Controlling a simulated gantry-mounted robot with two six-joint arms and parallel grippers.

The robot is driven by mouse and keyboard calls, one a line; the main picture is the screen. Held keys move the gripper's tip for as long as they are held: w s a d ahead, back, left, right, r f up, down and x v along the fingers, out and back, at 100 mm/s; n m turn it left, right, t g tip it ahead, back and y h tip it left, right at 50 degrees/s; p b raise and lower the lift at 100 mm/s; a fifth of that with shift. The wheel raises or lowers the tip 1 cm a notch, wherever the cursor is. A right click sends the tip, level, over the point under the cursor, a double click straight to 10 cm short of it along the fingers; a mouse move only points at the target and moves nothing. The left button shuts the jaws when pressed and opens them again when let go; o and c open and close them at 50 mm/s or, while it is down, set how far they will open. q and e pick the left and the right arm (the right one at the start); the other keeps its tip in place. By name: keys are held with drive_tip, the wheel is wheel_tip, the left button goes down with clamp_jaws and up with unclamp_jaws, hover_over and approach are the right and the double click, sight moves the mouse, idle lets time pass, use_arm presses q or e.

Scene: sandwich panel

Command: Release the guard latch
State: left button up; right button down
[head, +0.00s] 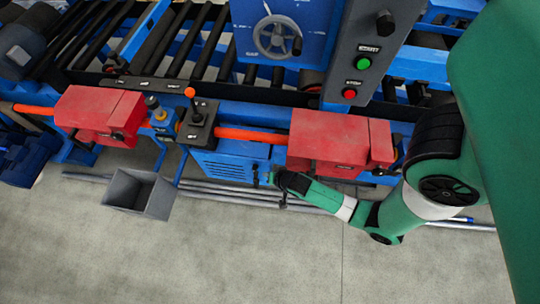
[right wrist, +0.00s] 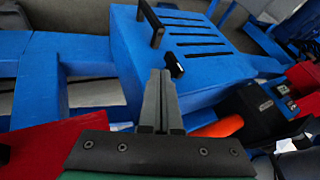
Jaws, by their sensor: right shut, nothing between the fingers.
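The blue slotted guard box (head: 222,166) sits below the machine's front rail. It also shows in the right wrist view (right wrist: 125,50), with a black bar handle (right wrist: 152,24) on it. A small black latch-like piece (right wrist: 174,65) sticks out at the box's near edge. My right gripper (head: 271,179) is shut and empty beside the box's right side. In the right wrist view its fingertips (right wrist: 162,74) are right at the black piece; I cannot tell whether they touch it. My left gripper is not in view.
Red housings (head: 330,142) and (head: 98,112) with orange bars flank the box. A black lever unit (head: 199,118) stands above it. A grey open bin (head: 140,192) is on the floor to the left. Start and stop buttons are on a grey panel (head: 362,45). The floor in front is clear.

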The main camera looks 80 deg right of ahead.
sight(255, 169)
drive_tip(key=b+x, duration=0.2)
drive_tip(key=x, duration=0.3)
drive_tip(key=shift+w+d+f, duration=0.15)
drive_tip(key=shift+w+f, duration=0.05)
drive_tip(key=shift+f, duration=0.1)
